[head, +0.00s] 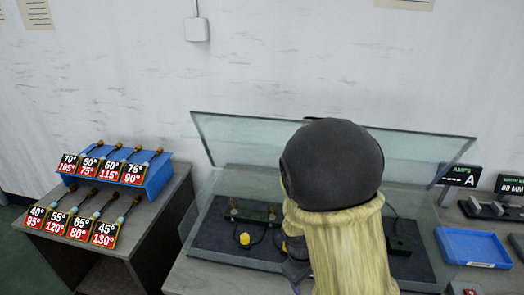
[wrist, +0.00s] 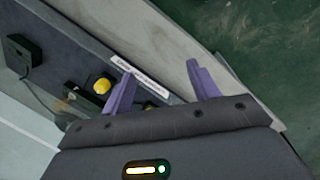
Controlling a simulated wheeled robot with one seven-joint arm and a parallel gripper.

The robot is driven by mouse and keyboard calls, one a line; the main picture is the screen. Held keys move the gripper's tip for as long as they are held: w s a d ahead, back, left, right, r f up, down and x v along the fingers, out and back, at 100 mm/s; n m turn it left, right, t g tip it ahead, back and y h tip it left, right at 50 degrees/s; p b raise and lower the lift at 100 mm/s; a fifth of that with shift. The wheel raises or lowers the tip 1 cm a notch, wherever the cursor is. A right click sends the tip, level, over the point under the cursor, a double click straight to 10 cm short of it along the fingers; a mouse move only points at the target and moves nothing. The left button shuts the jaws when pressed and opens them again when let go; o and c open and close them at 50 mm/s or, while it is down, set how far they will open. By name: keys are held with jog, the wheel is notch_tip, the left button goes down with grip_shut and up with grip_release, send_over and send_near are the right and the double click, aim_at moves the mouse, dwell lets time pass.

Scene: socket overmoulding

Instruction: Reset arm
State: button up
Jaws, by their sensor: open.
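My arm stands large in the middle of the head view and covers part of the glass-lidded station. My gripper (wrist: 160,78) shows in the wrist view with its two purple fingers spread apart and nothing between them. It is over the front edge of the station, near a white label strip (wrist: 138,76).
The station has a raised glass lid (head: 330,140) and a dark bed with yellow knobs (head: 244,239). At left, a blue rack (head: 157,180) holds several angle-labelled tools on a grey cabinet (head: 160,225). At right are a blue tray (head: 470,247) and an "AMPS A" sign (head: 459,176).

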jog(key=s+d+r+m+t+y, duration=0.2)
jog(key=s+d+r+m, duration=0.1)
jog(key=r+m, duration=0.4)
notch_tip(320, 180, up, 2)
jog(key=shift+s+d+r+p, duration=0.2)
jog(key=shift+s+d+p, duration=0.1)
jog(key=shift+s, duration=0.35)
jog(key=shift+w, duration=0.15)
jog(key=shift+a, duration=0.1)
jog(key=shift+s, duration=0.3)
jog(key=shift+w, duration=0.1)
jog(key=shift+c, duration=0.4)
